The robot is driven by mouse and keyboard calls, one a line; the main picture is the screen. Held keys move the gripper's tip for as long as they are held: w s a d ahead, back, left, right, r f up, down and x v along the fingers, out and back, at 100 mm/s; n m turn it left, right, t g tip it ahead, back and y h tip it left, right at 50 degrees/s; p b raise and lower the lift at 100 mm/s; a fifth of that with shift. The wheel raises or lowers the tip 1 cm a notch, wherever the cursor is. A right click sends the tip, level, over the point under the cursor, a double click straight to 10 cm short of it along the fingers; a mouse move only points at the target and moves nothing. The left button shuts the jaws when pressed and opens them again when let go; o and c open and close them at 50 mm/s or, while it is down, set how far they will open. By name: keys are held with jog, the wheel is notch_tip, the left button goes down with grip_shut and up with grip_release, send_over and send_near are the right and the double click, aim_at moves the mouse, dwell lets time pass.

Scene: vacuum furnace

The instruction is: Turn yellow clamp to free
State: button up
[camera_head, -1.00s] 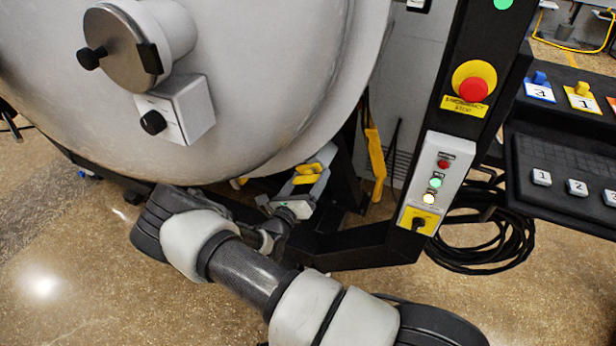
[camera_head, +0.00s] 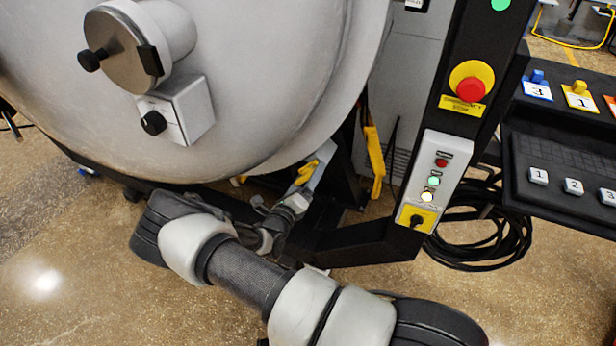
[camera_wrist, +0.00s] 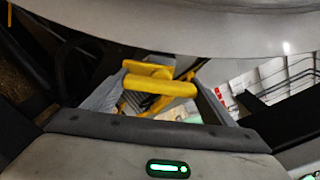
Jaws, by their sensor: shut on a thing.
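The yellow clamp (camera_head: 307,172) sits under the lower right rim of the furnace's round grey door (camera_head: 240,90). In the wrist view the clamp (camera_wrist: 160,86) shows as a thick yellow bar lying across the space between my fingers. My gripper (camera_head: 311,166) reaches up to it from below and is shut on it; it also shows in the wrist view (camera_wrist: 158,97). In the head view the fingers partly cover the clamp and are seen nearly edge-on. The clamp's mount behind is mostly hidden.
The door rim hangs close above my gripper. A long yellow piece (camera_head: 374,160) hangs to the right. A control box (camera_head: 431,180) with buttons and an emergency stop (camera_head: 471,89) are on the black post. Coiled black cable (camera_head: 480,230) lies on the floor.

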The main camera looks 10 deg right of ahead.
jog(key=o, duration=1)
jog(key=shift+o, duration=0.2)
jog(key=p+v, duration=0.2)
jog(key=v, duration=1.5)
jog(key=shift+s+a, duration=0.15)
jog(key=shift+s, duration=0.05)
